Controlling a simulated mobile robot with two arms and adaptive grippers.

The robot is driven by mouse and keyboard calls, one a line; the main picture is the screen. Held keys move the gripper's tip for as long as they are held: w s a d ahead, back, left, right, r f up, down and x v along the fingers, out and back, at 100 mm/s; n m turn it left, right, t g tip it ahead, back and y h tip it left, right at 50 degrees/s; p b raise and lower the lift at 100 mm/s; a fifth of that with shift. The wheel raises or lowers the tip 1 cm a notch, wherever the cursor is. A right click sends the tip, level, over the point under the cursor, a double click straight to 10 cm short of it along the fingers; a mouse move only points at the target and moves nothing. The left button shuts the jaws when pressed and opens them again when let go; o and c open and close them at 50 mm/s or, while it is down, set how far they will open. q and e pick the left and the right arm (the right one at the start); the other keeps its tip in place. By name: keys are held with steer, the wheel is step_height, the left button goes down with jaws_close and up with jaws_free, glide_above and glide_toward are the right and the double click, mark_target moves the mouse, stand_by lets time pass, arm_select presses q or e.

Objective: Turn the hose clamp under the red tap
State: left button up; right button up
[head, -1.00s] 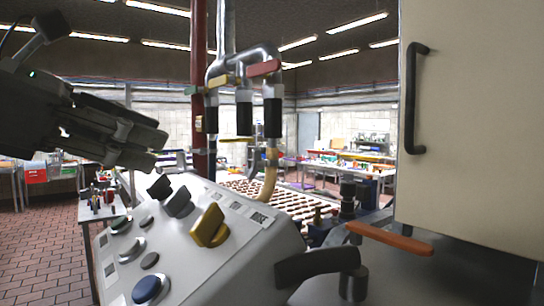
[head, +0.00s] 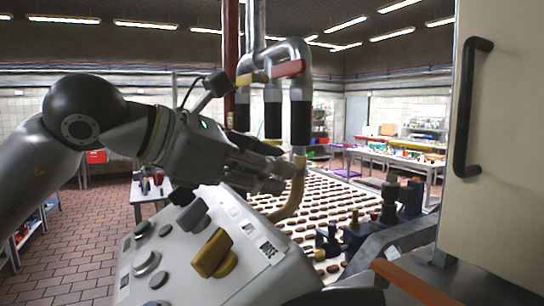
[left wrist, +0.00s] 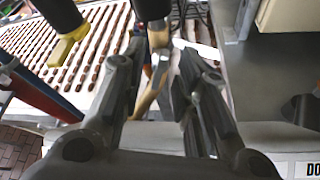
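The red tap (head: 288,69) sits on the bent metal pipe, with a black sleeve (head: 301,122) hanging below it. A tan hose (head: 293,203) comes down from under that sleeve and curves left. A small band, seemingly the hose clamp (head: 299,151), shows at the hose top. My left gripper (head: 279,176) reaches in from the left, beside the hose top. In the left wrist view its fingers (left wrist: 158,75) are spread, with the hose (left wrist: 147,92) showing between or beyond them. Contact cannot be told. My right gripper is not in view.
A control panel (head: 255,272) with a yellow knob (head: 213,253) stands below my left arm. Behind the hose is a tray belt of brown pieces (head: 330,196). A cream cabinet door with a black handle (head: 471,107) closes off the right. An orange bar (head: 412,284) lies at lower right.

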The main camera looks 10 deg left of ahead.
arm_select(q)
steer(key=shift+w+d+f, duration=0.15)
steer(key=shift+d, duration=0.05)
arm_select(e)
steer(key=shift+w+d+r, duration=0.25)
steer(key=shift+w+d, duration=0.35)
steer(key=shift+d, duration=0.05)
arm_select(q)
steer(key=shift+c, duration=0.2)
